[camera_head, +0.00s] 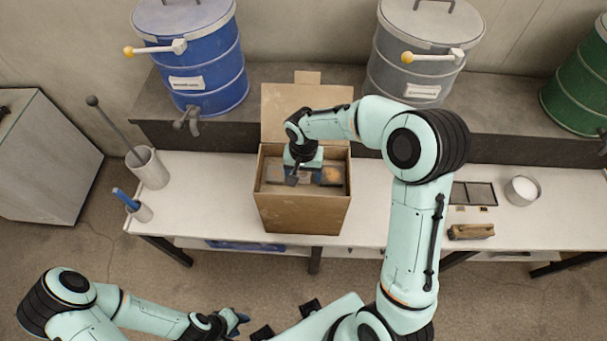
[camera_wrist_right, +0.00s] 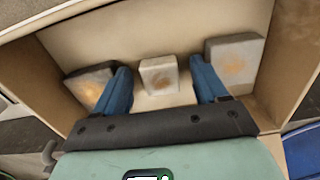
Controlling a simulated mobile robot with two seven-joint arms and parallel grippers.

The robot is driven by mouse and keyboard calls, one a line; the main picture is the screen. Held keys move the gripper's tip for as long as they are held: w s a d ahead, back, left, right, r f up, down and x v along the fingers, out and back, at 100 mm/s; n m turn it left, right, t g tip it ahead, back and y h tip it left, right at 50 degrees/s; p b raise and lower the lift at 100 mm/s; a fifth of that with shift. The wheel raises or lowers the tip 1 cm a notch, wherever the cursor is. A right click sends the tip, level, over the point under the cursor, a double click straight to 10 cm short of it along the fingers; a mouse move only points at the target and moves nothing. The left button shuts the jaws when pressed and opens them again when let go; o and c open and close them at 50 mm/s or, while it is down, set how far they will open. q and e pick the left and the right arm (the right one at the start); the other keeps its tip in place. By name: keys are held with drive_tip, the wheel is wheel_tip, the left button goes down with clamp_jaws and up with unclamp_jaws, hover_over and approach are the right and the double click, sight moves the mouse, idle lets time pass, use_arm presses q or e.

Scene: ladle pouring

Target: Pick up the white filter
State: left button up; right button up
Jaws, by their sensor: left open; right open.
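A dark filter (camera_wrist_right: 92,85) lies to the left and a grey filter (camera_wrist_right: 235,62) to the right, both stained. My left gripper (camera_head: 238,320) is open and empty, low in front of the table.
The box stands on a white table (camera_head: 215,185) with its back flap raised. A white cup with a ladle (camera_head: 150,168) and a smaller cup (camera_head: 140,212) stand left. A brush (camera_head: 470,232), a dark tray (camera_head: 474,193) and a round bowl (camera_head: 522,190) are right. Drums (camera_head: 205,75) stand behind.

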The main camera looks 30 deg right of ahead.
drive_tip(key=c, duration=1.1)
